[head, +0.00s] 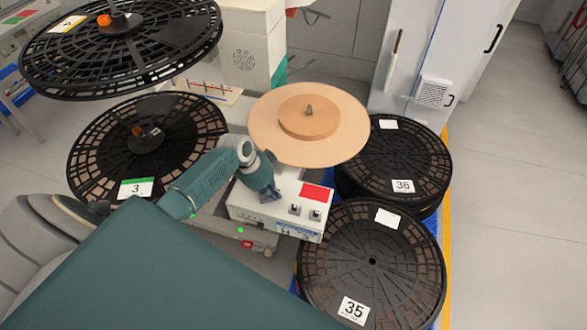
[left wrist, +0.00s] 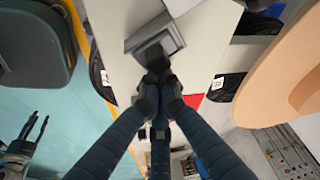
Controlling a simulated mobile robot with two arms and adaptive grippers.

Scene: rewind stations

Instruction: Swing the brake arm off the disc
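The tan disc (head: 345,115) with a smaller raised hub (head: 308,118) and a central pin stands above the white control box (head: 250,208). Its edge also shows in the left wrist view (left wrist: 275,75). I cannot make out a brake arm on the disc. My left gripper (head: 268,193) is over the left part of the box top. In the left wrist view its fingertips (left wrist: 156,80) are together, touching or just before a grey square switch-like part (left wrist: 155,45), and hold nothing I can see. My right gripper (left wrist: 32,128) shows small, its fingers apart and empty.
Black reels marked 36 (head: 395,160) and 35 (head: 370,265) lie at the right of the box. Reel 3 (head: 145,145) lies left, under a raised black reel (head: 120,45). The box has a red panel (head: 317,191) and two switches (head: 304,211). Floor at far right is clear.

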